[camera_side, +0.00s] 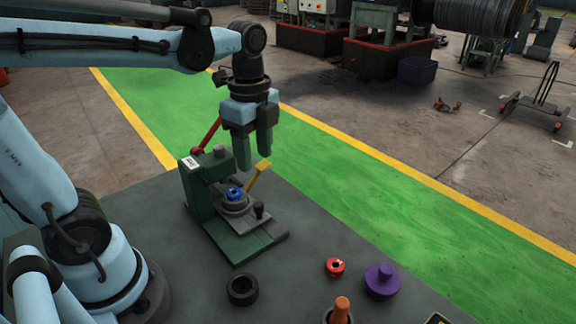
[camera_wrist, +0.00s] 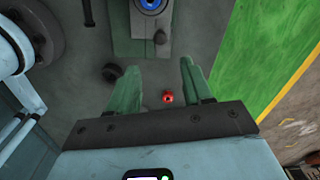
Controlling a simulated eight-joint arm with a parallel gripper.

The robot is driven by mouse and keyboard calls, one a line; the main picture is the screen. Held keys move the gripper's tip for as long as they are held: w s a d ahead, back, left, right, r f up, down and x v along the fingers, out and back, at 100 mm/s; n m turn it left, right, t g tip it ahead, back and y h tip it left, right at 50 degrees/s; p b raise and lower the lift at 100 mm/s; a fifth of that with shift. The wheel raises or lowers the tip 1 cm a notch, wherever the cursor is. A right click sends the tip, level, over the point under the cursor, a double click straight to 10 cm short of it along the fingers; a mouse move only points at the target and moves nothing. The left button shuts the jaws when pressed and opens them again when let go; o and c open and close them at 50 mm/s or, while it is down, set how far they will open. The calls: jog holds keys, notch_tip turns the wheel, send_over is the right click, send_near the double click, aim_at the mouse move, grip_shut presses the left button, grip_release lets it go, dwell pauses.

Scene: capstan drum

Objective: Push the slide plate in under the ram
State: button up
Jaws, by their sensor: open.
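The slide plate (camera_side: 250,224) is a flat grey plate on the base of a green press (camera_side: 200,195) on the table. It carries a round grey seat with a blue ring (camera_side: 235,193) in it and has a black knob (camera_side: 259,210) near its outer end. The ram is not clearly seen. My gripper (camera_side: 254,163) is open and empty, fingers down, above and behind the plate in the side view, touching nothing visible.
A black ring (camera_side: 242,290), red ring (camera_side: 335,267), purple disc (camera_side: 382,281) and orange peg (camera_side: 341,310) stand at the front. The table right of the press is clear.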

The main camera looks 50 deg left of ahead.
aim_at(258, 204)
jog(key=shift+f, duration=5.85)
grip_shut()
